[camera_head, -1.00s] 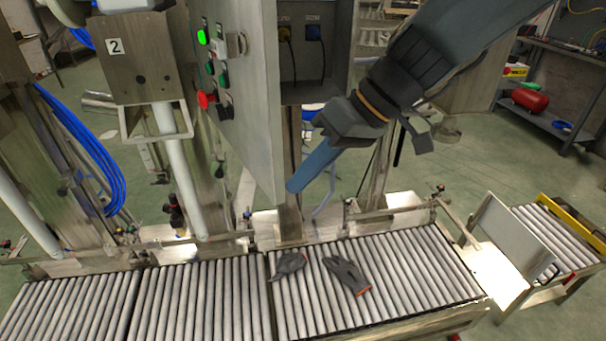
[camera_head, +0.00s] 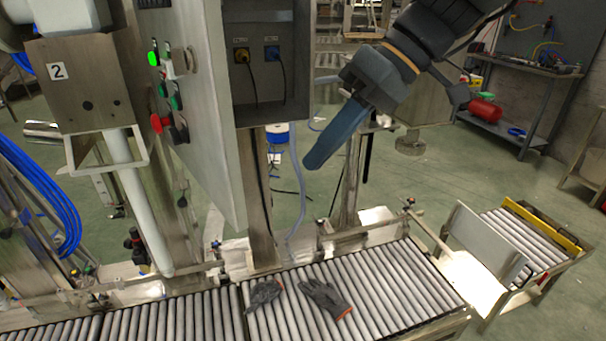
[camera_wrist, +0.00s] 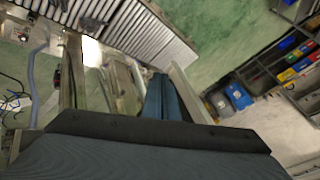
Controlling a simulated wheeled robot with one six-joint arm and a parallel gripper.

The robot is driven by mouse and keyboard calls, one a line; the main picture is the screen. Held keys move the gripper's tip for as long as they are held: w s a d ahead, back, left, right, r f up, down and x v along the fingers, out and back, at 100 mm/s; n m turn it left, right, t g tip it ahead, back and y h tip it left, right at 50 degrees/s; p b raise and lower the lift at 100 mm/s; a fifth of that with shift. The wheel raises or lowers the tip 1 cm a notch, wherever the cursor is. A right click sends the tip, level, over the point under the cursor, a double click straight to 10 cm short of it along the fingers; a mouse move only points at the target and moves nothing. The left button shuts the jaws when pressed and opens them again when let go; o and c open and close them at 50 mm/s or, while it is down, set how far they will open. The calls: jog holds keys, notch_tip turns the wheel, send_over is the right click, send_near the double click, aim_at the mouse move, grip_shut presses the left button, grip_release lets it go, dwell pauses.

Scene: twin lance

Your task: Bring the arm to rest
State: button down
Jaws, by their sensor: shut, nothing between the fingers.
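My gripper (camera_head: 332,137) hangs from the arm at the upper right of the head view, its blue fingers pointing down and left. The fingers are together and nothing is held. It is in the air above and behind the roller conveyor (camera_head: 385,290), to the right of the grey control cabinet (camera_head: 205,110), and appears apart from both. In the wrist view the blue fingers (camera_wrist: 165,98) show beyond the dark gripper body, with rollers at the upper part of the picture.
Two dark gloves (camera_head: 265,294) (camera_head: 325,298) lie on the rollers. The cabinet has a lit green button (camera_head: 153,58) and a red one. Blue hoses (camera_head: 40,190) hang at the left. A shelf with a red tank (camera_head: 485,110) stands at the back right.

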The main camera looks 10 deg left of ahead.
jog(key=d+f+m+t+h, duration=0.1)
jog(key=d+f+m+h, duration=0.2)
jog(key=d+f+m, duration=0.3)
jog(key=s+d+f+m+t+h, duration=0.1)
jog(key=d+f+m+h, duration=0.3)
jog(key=d+f, duration=1.3)
jog(key=d+m, duration=0.2)
jog(key=d, duration=0.1)
jog(key=shift+s+d+m+t, duration=0.15)
jog(key=shift+d+m+t, duration=0.1)
jog(key=shift+m+t, duration=0.05)
jog(key=shift+f, duration=0.1)
